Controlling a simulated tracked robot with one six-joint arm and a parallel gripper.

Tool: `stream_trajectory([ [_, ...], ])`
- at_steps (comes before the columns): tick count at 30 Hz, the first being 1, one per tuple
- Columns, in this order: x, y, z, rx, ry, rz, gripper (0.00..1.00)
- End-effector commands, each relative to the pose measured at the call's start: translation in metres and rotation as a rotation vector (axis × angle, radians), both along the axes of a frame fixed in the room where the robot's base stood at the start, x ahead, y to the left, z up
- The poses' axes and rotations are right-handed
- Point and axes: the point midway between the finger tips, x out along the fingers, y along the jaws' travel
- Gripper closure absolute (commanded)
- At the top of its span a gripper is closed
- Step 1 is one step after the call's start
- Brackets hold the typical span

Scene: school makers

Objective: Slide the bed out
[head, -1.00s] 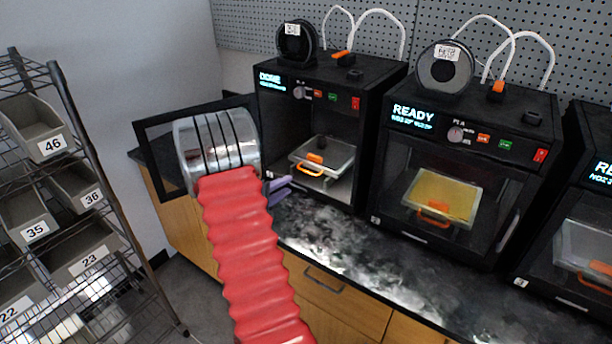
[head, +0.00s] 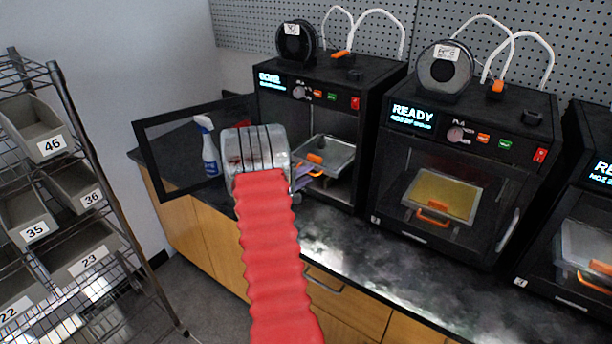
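The bed (head: 338,158) is a pale plate inside the left printer (head: 375,110), whose front door (head: 140,150) stands open to the left. An orange handle (head: 316,172) shows at the bed's front edge, with another small orange piece just above it. My gripper (head: 305,177) is at the printer's opening, at the left end of the handle. Its grey-purple fingers are small and partly hidden behind my silver wrist. I cannot tell whether they touch the handle or how far apart they are.
A spray bottle (head: 209,148) stands left of my wrist, by the open door. A second printer (head: 465,150), reading READY, is closed to the right. The dark countertop (head: 370,245) in front is clear. A wire rack with grey bins (head: 38,128) stands at the left.

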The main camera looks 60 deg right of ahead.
Motion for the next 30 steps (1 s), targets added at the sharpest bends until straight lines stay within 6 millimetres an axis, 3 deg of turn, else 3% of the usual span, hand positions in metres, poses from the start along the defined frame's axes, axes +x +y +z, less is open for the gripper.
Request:
stream_trajectory([
  [9, -0.0002, -0.0023, -0.0005, 0.0, 0.0, 0.0, 0.74],
  [20, -0.0002, -0.002, -0.0005, 0.0, 0.0, 0.0, 0.99],
  [30, -0.0004, -0.0016, -0.0015, 0.002, 0.001, 0.0, 1.0],
])
